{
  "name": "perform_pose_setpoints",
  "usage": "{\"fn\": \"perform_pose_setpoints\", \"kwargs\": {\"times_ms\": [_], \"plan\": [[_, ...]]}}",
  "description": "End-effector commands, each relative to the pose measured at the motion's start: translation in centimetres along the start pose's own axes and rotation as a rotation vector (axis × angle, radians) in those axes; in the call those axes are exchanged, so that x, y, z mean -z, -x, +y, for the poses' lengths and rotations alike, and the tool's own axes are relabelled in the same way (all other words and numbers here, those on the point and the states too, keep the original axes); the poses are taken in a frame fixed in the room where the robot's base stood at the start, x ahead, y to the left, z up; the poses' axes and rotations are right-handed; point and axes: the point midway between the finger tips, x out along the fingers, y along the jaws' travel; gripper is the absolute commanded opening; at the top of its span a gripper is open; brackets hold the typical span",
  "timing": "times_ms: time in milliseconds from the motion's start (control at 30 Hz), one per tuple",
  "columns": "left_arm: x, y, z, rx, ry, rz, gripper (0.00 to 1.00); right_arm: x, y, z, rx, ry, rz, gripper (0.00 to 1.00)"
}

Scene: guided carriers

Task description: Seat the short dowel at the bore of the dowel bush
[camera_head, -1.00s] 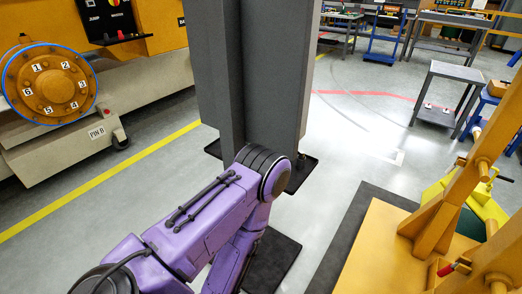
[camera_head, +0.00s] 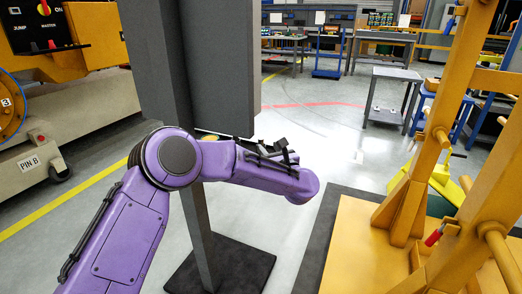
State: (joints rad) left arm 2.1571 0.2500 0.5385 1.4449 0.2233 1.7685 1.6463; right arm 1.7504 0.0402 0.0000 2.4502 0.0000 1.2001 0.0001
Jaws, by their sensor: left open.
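No short dowel and no dowel bush can be made out in the head view. My left arm comes in from the lower left and bends at a large elbow in front of a grey post. My left gripper (camera_head: 284,146) shows only as small dark parts above the far end of the purple forearm. It is open, and I see nothing held in it, though much of it is hidden behind the forearm. My right gripper is not in view.
A grey panel on a post (camera_head: 192,70) stands close behind my left arm, on a dark base plate (camera_head: 235,262). A yellow-orange frame (camera_head: 402,205) fills the right side. An orange machine (camera_head: 90,35) is at left. Benches and a small grey table (camera_head: 395,75) stand behind open floor.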

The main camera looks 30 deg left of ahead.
Motion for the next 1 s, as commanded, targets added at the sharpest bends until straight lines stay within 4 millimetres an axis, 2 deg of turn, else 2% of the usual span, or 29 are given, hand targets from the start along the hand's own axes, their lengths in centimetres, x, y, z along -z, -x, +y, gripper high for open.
{"fn": "perform_pose_setpoints", "kwargs": {"times_ms": [33, 233, 433, 533, 733, 767, 800, 900, 1000], "plan": [[0.1, -1.1, 0.1, -0.003, -0.001, 0.001, 0.48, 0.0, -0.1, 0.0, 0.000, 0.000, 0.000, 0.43], [0.1, -3.6, 0.0, 0.000, -0.005, 0.001, 0.48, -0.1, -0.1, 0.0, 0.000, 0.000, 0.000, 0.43], [0.2, -7.2, -0.1, 0.000, -0.007, 0.000, 0.48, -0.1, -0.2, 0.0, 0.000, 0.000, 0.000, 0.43], [0.2, -8.1, -0.1, 0.002, -0.009, 0.000, 0.48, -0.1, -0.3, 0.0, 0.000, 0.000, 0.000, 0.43], [0.1, -8.2, -0.1, 0.004, -0.010, 0.001, 0.48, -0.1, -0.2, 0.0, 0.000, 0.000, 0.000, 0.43], [0.1, -8.2, -0.1, 0.004, -0.010, 0.000, 0.41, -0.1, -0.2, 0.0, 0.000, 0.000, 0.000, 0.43], [0.1, -8.2, -0.1, 0.004, -0.010, 0.001, 0.28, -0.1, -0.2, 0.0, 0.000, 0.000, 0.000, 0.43], [0.1, -8.2, -0.1, 0.004, -0.010, 0.001, 0.00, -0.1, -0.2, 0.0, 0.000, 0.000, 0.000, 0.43], [0.1, -8.2, -0.2, 0.004, -0.010, 0.000, 0.00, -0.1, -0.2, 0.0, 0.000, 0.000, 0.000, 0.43]]}}
